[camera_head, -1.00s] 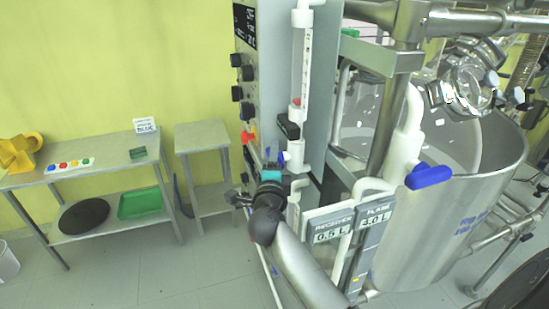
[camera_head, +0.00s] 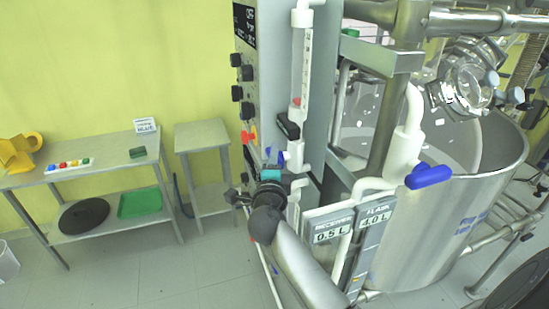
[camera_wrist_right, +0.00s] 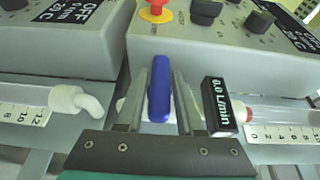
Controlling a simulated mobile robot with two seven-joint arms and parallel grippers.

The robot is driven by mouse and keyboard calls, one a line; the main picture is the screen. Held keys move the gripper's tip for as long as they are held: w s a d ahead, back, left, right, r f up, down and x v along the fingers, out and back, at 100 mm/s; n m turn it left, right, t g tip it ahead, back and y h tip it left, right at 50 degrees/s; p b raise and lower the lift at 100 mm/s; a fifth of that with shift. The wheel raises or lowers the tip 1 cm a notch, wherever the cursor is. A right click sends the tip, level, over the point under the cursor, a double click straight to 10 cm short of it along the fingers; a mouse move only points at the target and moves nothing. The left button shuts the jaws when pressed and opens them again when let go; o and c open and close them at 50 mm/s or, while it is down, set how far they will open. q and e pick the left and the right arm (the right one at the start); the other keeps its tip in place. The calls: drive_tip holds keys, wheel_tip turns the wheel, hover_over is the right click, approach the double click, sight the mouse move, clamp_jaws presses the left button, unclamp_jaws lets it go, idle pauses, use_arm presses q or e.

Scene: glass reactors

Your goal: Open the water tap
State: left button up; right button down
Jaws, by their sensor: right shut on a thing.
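The water tap's blue handle (camera_wrist_right: 160,88) stands upright between the two grey fingers of my right gripper (camera_wrist_right: 160,105) in the right wrist view. The gripper is shut on it. In the head view my right gripper (camera_head: 271,170) is at the lower front of the grey control panel, and a bit of the blue handle (camera_head: 281,157) shows beside it. A small display (camera_wrist_right: 220,105) right of the handle reads 0.0 L/min. My left gripper is not in view.
A red emergency button on yellow (camera_wrist_right: 156,10) and black knobs (camera_wrist_right: 206,11) sit above the tap. Another blue valve handle (camera_head: 429,176) is on white piping to the right, before a large steel vessel (camera_head: 440,235). Metal tables (camera_head: 100,158) stand left, with open floor between.

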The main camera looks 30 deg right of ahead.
drive_tip(key=n+g+y, duration=0.1)
drive_tip(key=g, duration=0.1)
drive_tip(key=shift+r+g+y, duration=0.1)
drive_tip(key=shift+g+y, duration=0.3)
drive_tip(key=n+g+y, duration=0.1)
drive_tip(key=g, duration=0.3)
drive_tip(key=shift+y, duration=0.4)
drive_tip(key=g, duration=0.2)
drive_tip(key=n+g+y, duration=0.1)
drive_tip(key=g, duration=0.1)
drive_tip(key=shift+w+a+n, duration=0.1)
drive_tip(key=shift+a+n, duration=0.05)
drive_tip(key=shift+n, duration=0.15)
drive_tip(key=shift+n+g+y, duration=0.3)
drive_tip(key=shift+g+y, duration=0.2)
drive_tip(key=shift+g, duration=1.2)
drive_tip(key=shift+d+g, duration=0.2)
drive_tip(key=shift+g, duration=0.1)
